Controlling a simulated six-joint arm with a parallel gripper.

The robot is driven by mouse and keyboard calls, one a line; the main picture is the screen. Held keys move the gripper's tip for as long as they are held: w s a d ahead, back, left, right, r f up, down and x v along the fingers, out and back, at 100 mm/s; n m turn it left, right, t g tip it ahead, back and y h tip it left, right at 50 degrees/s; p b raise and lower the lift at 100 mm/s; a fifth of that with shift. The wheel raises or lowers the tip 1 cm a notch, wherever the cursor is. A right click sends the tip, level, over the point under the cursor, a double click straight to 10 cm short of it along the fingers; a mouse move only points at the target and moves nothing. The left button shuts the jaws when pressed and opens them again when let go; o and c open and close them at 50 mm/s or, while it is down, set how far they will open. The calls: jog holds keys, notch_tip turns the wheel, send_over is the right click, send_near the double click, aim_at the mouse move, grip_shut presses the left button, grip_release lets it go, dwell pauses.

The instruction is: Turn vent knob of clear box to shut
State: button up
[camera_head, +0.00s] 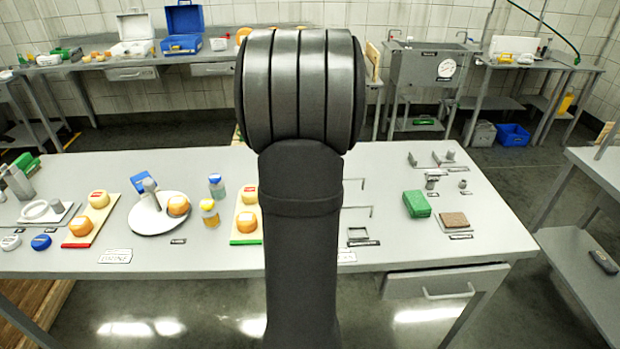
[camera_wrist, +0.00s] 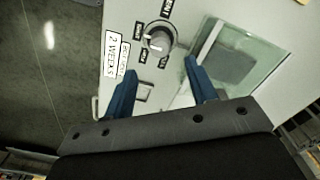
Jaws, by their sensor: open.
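In the head view my arm hides the gripper, the knob and most of the table's middle.
A label reading "2 WEEKS" (camera_wrist: 111,54) is left of the knob. On the grey table (camera_head: 205,260), a white round plate (camera_head: 152,228), boards with cheeses (camera_head: 90,220) and small jars stand left of my arm; a green block (camera_head: 417,204) and brown block (camera_head: 454,220) lie right.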

notch_tip(320, 180, up, 8)
dwell(0.5)
notch_tip(320, 180, down, 17)
jog(key=shift+f, duration=0.2)
dwell(0.4)
